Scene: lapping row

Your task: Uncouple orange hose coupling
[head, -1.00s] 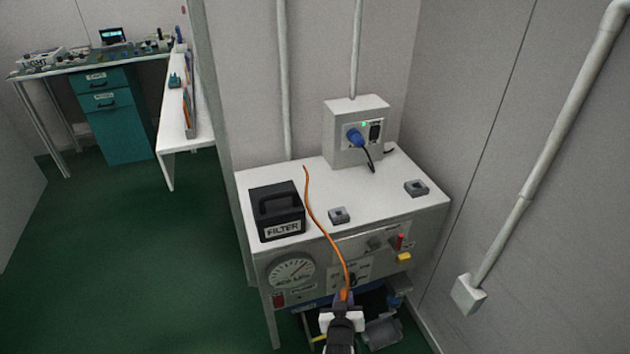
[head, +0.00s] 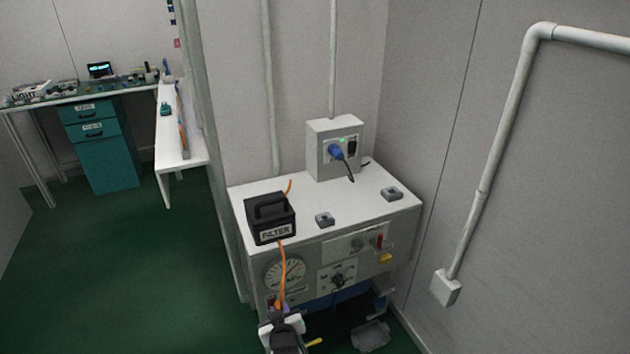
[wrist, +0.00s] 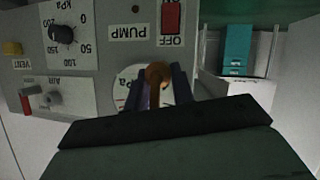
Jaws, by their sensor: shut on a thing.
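The orange hose (head: 283,262) hangs down in front of the machine's panel, below the black FILTER box (head: 272,232). Another orange length shows behind the box, and the box hides the stretch between. My gripper (head: 279,309) is shut on the orange hose coupling at the hose's lower end, in front of the gauge's lower part. In the wrist view the orange coupling (wrist: 158,76) sits between the two dark fingers, with the pale gauge face behind. The fingers cover part of the coupling, and no mating port shows at it.
The panel carries the round gauge (head: 286,273), a black rotary knob (head: 338,281), a red lever (head: 379,242) and a yellow knob (head: 385,259). A grey socket box (head: 318,165) with a blue plug stands on the bench top. Green floor is clear to the left.

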